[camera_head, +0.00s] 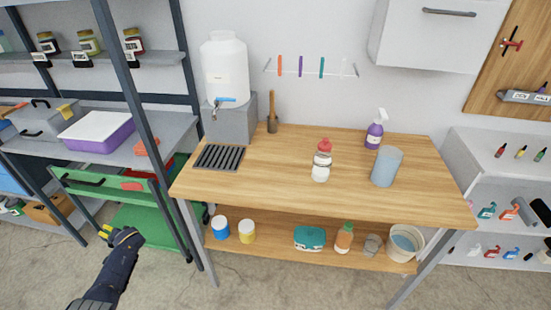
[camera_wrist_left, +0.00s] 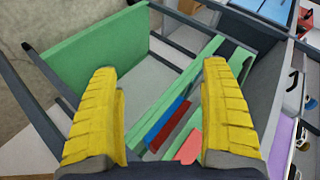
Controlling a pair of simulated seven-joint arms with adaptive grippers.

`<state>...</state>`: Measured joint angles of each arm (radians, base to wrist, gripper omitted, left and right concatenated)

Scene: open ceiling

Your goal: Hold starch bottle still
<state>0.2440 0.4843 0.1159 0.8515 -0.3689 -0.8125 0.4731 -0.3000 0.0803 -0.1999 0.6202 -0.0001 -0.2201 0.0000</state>
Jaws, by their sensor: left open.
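A white bottle with a red cap (camera_head: 321,163), likely the starch bottle, stands upright on the wooden table (camera_head: 270,180). Nothing touches it. A purple spray bottle with a white trigger (camera_head: 375,130) also stands on the table, at the back right. My left gripper (camera_head: 118,236) is low at the left, in front of the green cart and well away from the table's bottles. In the left wrist view its yellow fingers (camera_wrist_left: 163,115) are wide apart with nothing between them. My right gripper is in neither view.
A blue cup (camera_head: 386,166) stands right of the white bottle. A white water dispenser (camera_head: 224,70) stands at the table's back left, beside a dark drain grate (camera_head: 219,157). A green cart (camera_head: 150,225) and a metal shelf post (camera_head: 150,140) lie left of the table. The table's front middle is clear.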

